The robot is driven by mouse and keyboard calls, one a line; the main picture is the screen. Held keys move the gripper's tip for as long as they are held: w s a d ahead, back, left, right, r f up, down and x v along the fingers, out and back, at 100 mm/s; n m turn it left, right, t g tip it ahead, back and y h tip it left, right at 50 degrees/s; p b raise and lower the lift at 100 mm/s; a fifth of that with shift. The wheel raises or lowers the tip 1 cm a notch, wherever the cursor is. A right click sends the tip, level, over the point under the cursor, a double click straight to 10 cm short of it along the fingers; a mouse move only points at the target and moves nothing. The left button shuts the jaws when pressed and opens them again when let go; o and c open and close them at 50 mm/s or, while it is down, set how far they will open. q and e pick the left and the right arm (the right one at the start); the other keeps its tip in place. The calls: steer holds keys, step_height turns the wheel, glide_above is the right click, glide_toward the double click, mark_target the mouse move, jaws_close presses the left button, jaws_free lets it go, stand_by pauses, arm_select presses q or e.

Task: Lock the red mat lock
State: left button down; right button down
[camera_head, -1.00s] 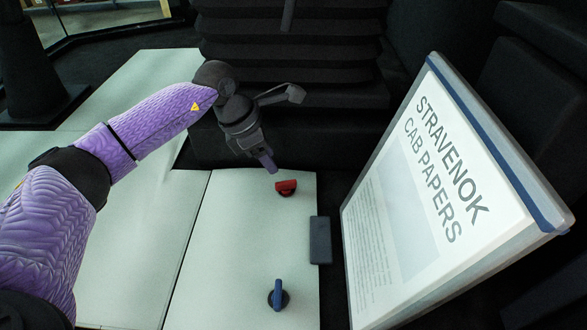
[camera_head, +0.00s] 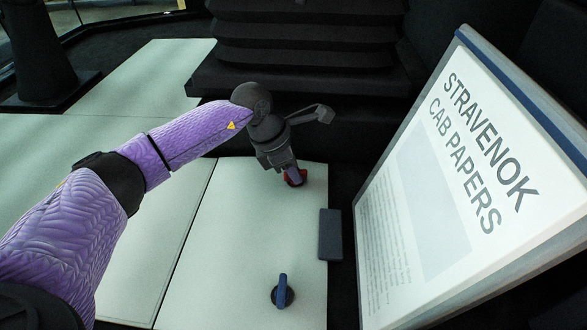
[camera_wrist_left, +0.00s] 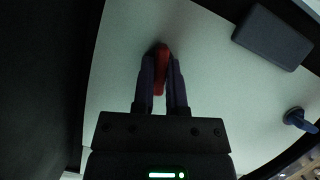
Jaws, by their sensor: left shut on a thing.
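The red mat lock (camera_head: 302,178) sits near the far right corner of the pale mat (camera_head: 235,230), partly hidden behind my left gripper (camera_head: 292,178). In the left wrist view its red handle (camera_wrist_left: 161,62) stands between the two fingertips. My left gripper (camera_wrist_left: 161,68) is shut on that handle, reaching down from above. The lock's base is mostly hidden, so I cannot tell its exact turn. My right gripper does not show.
A blue mat lock (camera_head: 282,292) is at the mat's near right. A dark flat block (camera_head: 330,234) lies at the mat's right edge. A large "Stravenok Cab Papers" board (camera_head: 450,190) leans at the right. Dark steps (camera_head: 310,75) rise behind the mat.

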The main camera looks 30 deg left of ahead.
arm_select(q)
steer(key=shift+m, duration=0.4)
steer(key=shift+m+g+h+b, duration=0.3)
steer(key=shift+m+g+b, duration=0.25)
steer(key=shift+m, duration=0.65)
steer(key=c, duration=0.7)
jaws_free()
steer(key=shift+o, duration=0.2)
